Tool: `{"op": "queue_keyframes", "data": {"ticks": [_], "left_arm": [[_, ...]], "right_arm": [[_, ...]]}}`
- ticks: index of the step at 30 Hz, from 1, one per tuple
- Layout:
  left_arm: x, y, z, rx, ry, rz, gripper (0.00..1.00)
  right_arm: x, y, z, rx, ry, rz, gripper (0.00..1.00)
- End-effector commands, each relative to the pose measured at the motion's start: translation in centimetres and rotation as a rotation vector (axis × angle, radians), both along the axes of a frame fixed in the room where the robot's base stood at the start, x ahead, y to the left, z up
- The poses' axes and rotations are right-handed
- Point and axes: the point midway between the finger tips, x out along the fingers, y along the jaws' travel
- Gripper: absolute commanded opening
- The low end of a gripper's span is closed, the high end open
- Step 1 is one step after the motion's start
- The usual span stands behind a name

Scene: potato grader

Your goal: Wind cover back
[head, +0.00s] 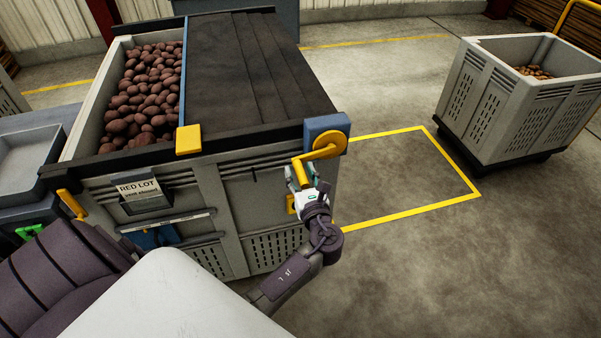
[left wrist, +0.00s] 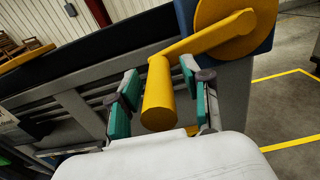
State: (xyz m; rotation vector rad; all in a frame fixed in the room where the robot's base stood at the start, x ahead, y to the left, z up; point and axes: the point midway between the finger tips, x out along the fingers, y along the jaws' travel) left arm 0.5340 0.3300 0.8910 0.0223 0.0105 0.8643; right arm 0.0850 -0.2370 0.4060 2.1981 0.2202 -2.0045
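The dark slatted cover (head: 235,70) lies over the right part of the large grey bin (head: 215,205). Its blue leading edge (head: 184,75) runs across the bin, with a yellow block (head: 188,139) at the near end. The yellow crank (head: 327,149) sits on a blue housing at the bin's near right corner; it also shows in the left wrist view (left wrist: 225,30). My left gripper (head: 301,174) is at the crank's handle (left wrist: 159,95). Its teal-padded fingers stand on either side of the handle, with gaps visible. My right gripper is out of view.
Reddish potatoes (head: 145,90) fill the uncovered left part. A "RED LOT" sign (head: 138,188) hangs on the bin's front. Another grey crate (head: 510,105) stands at the right. The floor inside the yellow outline (head: 400,180) is clear.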

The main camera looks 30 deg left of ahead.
Motion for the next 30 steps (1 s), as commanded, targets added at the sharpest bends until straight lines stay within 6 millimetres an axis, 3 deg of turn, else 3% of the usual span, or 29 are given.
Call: {"op": "queue_keyframes", "data": {"ticks": [1, 8, 20, 26, 30], "left_arm": [[0.0, 0.0, 0.0, 0.0, 0.0, 0.0, 0.38], [0.0, 0.0, 0.0, 0.0, 0.0, 0.0, 0.0], [0.0, 0.0, 0.2, 0.006, 0.007, 0.0, 0.0], [-0.1, 0.0, 1.3, 0.045, 0.055, 0.0, 0.0], [-0.1, 0.1, 2.5, 0.102, 0.119, -0.001, 0.0]], "right_arm": [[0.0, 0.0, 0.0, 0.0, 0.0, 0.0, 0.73], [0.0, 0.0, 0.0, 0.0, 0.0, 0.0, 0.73], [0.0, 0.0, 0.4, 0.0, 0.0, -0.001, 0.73], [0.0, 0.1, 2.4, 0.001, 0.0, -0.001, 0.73], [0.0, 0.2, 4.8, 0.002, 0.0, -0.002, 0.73]]}}
